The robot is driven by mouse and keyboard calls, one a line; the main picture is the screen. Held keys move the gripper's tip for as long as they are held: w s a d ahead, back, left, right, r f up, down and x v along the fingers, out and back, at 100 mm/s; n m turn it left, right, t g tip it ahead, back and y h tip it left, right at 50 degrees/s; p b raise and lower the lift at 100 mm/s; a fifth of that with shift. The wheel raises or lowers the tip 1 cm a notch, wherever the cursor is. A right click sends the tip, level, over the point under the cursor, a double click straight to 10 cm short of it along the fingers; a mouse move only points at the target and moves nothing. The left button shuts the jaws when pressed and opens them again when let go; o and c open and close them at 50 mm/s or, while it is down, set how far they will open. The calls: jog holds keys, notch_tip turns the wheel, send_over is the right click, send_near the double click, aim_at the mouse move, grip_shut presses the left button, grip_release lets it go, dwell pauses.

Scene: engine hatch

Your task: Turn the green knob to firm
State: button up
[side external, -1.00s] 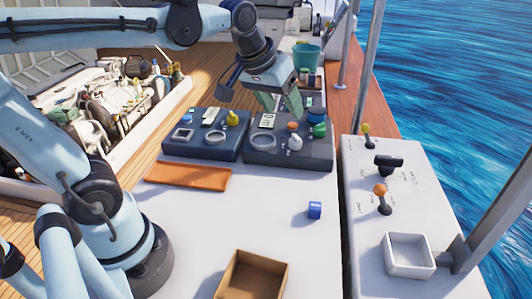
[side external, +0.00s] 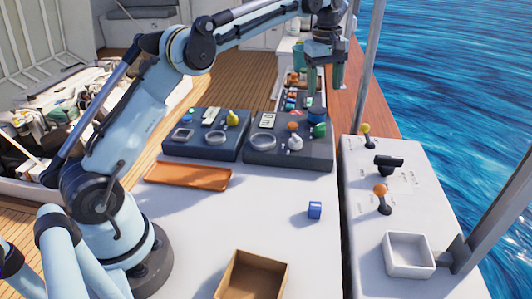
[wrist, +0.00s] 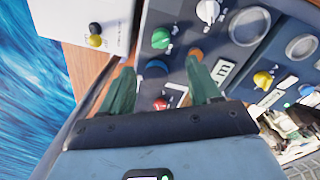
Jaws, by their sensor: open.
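The green knob (side external: 320,130) sits at the right edge of the right-hand dark panel (side external: 288,160). In the wrist view the green knob (wrist: 161,38) lies beyond my fingertips, and a pale mark shows on it. Its setting is too small to read. My gripper (side external: 325,86) hangs above and behind the panel's back right corner, fingers pointing down, open and empty. In the wrist view my gripper (wrist: 160,72) has its fingers spread, with a blue knob (wrist: 155,69) showing between them. It is not touching the green knob.
Close by on the panel are an orange knob (wrist: 196,54), a white knob (wrist: 207,10) and a red button (wrist: 160,104). A second dark panel (side external: 205,147) stands to the left. A white console (side external: 400,215) with levers stands to the right. The air above the panel is clear.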

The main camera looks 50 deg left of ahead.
aim_at(320, 125)
jog(key=shift+n, duration=0.4)
jog(key=f, duration=0.9)
jog(key=w+f, duration=0.1)
jog(key=f, duration=0.3)
jog(key=shift+a+f, duration=0.2)
jog(key=shift+f, duration=0.1)
jog(key=shift+g, duration=0.3)
jog(key=c, duration=1)
